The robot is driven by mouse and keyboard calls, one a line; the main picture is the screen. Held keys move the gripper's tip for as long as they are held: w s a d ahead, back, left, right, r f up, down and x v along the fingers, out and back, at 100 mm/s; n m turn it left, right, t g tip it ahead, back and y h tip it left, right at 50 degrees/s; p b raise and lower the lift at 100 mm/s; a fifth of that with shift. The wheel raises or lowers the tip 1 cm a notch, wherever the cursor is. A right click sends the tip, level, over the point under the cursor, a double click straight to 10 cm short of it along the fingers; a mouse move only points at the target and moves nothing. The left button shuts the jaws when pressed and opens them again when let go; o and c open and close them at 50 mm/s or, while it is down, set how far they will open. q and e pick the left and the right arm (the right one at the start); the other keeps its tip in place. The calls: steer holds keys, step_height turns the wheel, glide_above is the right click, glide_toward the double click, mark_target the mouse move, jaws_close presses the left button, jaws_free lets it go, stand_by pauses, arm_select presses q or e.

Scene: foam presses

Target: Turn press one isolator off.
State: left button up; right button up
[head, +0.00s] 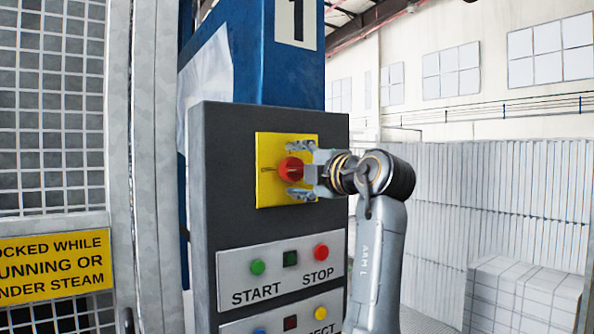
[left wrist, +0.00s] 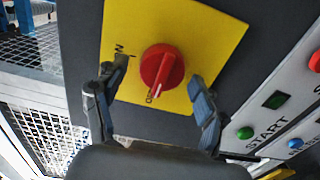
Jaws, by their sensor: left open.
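The press one isolator is a red rotary knob (head: 290,169) on a yellow plate (head: 268,190), on the dark panel under the number 1. In the left wrist view the knob (left wrist: 162,68) has a pale pointer mark aimed at small lettering at the plate's lower edge. I cannot read that lettering surely. My left gripper (head: 292,171) is open in front of the plate, one finger above the knob and one below. In the left wrist view its fingers (left wrist: 161,78) stand either side of the knob, with visible gaps. My right gripper is not in view.
Below the plate on the panel (head: 220,200) are a green START button (head: 257,267) and a red STOP button (head: 321,252), with more buttons lower down. A mesh guard (head: 50,120) with a yellow warning sign (head: 55,260) stands left. White foam blocks (head: 522,290) stand at right.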

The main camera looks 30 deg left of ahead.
arm_select(q)
steer(key=shift+s+d, duration=0.15)
steer(key=shift+d, duration=0.25)
steer(key=v, duration=1.1)
steer(key=shift+f, duration=0.15)
